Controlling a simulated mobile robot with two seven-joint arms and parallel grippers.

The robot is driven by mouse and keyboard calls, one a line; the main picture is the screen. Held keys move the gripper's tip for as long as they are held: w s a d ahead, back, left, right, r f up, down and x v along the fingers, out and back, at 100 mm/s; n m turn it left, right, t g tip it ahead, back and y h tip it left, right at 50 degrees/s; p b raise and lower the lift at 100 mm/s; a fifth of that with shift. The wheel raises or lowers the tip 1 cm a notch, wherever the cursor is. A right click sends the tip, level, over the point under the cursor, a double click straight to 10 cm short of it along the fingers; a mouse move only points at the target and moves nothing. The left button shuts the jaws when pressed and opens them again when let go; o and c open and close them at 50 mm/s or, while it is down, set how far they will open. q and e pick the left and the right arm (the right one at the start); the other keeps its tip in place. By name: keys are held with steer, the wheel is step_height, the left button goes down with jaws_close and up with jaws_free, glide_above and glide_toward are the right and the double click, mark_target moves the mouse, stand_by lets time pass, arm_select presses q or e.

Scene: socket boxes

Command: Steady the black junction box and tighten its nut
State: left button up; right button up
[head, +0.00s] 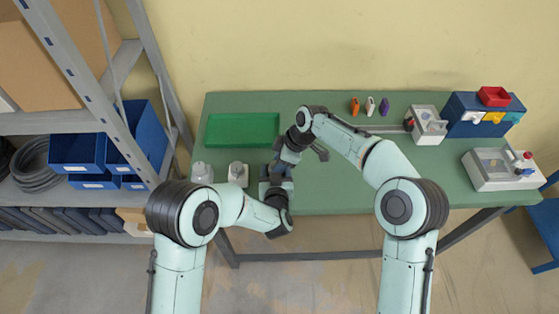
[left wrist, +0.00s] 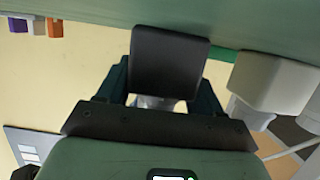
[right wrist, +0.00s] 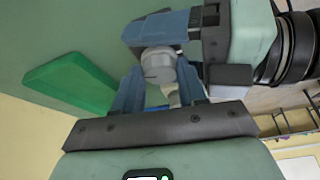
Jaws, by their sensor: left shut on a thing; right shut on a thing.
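The black junction box (left wrist: 168,62) sits between the two fingers of my left gripper (left wrist: 163,88) in the left wrist view. In the head view my left gripper (head: 276,182) is low over the front edge of the table, and the box is mostly hidden by the grippers. My right gripper (head: 284,167) comes in from the right, close against the left one. In the right wrist view my right gripper (right wrist: 158,85) is shut on a pale grey nut (right wrist: 158,64), with the left gripper's blue fingers (right wrist: 155,28) just beyond. The nut's threads are hidden.
Two grey boxes (head: 202,173) (head: 238,174) with round pale tops stand left of the grippers. A green tray (head: 242,117) lies behind. Coloured small parts (head: 370,106), a grey fixture (head: 428,127) and a switch box (head: 500,170) are right. The table's middle right is clear.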

stand_by(0.3)
steer(key=o, duration=0.8)
steer(key=shift+r, duration=0.15)
steer(key=v, duration=1.1)
steer(key=shift+s+d+r, duration=0.15)
steer(key=shift+d+r, duration=0.05)
steer(key=shift+r, duration=0.15)
